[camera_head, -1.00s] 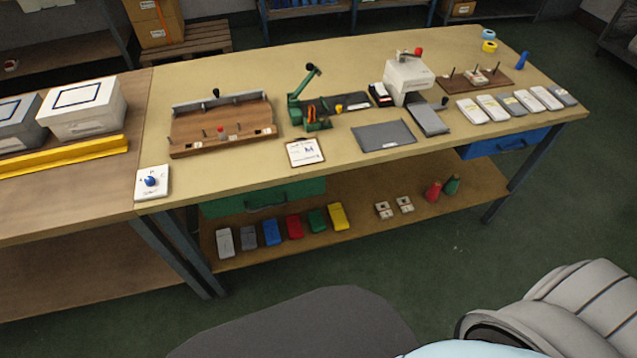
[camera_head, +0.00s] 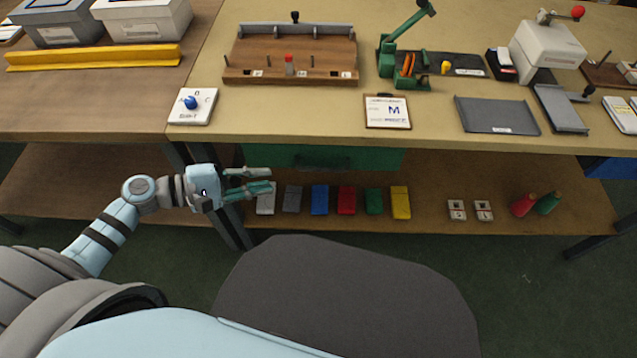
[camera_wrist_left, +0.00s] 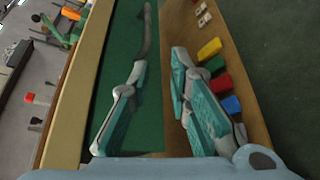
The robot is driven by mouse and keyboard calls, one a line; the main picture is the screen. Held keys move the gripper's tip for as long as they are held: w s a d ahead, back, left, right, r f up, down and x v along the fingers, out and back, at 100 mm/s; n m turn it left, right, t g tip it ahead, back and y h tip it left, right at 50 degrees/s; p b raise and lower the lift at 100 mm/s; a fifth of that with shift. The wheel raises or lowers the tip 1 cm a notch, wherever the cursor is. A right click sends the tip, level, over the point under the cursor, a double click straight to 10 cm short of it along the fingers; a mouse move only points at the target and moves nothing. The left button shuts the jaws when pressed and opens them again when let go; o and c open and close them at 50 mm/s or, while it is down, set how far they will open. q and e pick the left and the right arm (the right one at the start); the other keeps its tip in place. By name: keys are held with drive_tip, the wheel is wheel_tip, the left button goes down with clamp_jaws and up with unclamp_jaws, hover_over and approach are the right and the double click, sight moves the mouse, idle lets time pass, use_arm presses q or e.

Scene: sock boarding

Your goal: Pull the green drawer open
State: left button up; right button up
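The green drawer (camera_head: 383,160) hangs under the front edge of the bench and looks shut. Its front also shows in the left wrist view (camera_wrist_left: 122,45). Its dark bar handle (camera_wrist_left: 147,30) shows ahead of my left fingers there, partly behind one fingertip. My left gripper (camera_head: 264,180) is at the drawer's left end in the head view, pointing right. Its fingers are apart with nothing between them, also in the left wrist view (camera_wrist_left: 160,62). Whether a fingertip touches the handle I cannot tell. My right gripper is not in view.
The lower shelf (camera_head: 445,215) holds several coloured blocks, with a yellow block (camera_head: 400,202) at the right of the row. A bench leg (camera_head: 232,222) stands close by my left gripper. A clipboard (camera_head: 388,112) lies on the bench top (camera_head: 300,115) above the drawer.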

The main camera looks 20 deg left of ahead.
sight(325, 168)
use_arm(q)
drive_tip(key=shift+h, duration=0.5)
drive_tip(key=x, duration=0.4)
drive_tip(key=r+b+x, duration=0.1)
drive_tip(key=x, duration=0.4)
drive_tip(key=r+x, duration=0.1)
drive_tip(key=x, duration=0.4)
drive_tip(key=shift+s+d+b, duration=0.2)
drive_tip(key=shift+d+b, duration=0.1)
drive_tip(key=shift+d, duration=0.2)
drive_tip(key=shift+w+d, duration=0.1)
drive_tip(key=shift+d, duration=0.05)
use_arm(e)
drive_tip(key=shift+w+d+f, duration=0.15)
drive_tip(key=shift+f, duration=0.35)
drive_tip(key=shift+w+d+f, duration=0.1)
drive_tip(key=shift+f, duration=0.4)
use_arm(q)
clamp_jaws()
